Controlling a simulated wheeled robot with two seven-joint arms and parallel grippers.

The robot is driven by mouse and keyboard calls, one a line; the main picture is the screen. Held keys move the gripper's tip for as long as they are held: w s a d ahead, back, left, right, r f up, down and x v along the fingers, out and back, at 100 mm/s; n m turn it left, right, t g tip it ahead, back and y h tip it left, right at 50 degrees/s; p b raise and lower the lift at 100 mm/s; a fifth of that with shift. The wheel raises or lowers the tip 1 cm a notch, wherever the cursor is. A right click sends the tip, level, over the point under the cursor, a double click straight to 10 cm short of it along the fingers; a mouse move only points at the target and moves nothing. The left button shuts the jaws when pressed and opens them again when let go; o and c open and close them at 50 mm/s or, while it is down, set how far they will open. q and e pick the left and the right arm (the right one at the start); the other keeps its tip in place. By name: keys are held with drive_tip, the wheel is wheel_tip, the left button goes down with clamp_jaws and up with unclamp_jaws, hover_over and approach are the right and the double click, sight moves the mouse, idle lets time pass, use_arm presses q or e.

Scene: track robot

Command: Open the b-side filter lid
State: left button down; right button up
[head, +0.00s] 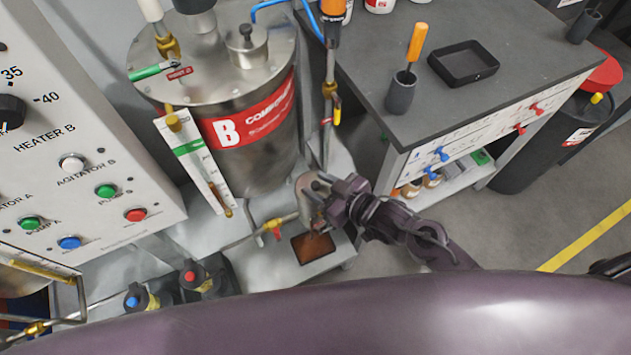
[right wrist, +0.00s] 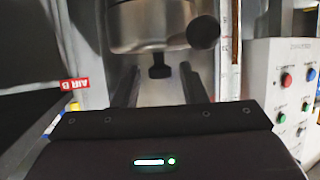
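The B-side filter (head: 309,203) is a small metal housing on the piping below the big steel tank B (head: 250,150); my right gripper partly hides it in the head view. In the right wrist view its rounded steel body (right wrist: 150,28) fills the top, with a dark round knob (right wrist: 203,31) at its right. A small black handle-like piece (right wrist: 159,66) hangs below the body. My right gripper (head: 322,192) is at the filter; its fingers (right wrist: 158,88) are apart, with the black piece beyond and between them. I cannot tell whether they touch anything. My left gripper is not in view.
The control panel (head: 75,140) stands at left. A brown-filled tray (head: 313,247) lies below the filter. A grey workbench (head: 450,80) with a cup (head: 401,93) and black tray (head: 463,64) stands at right.

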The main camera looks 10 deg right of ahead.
drive_tip(key=shift+w+a+f, duration=0.25)
drive_tip(key=shift+w+a, duration=0.15)
clamp_jaws()
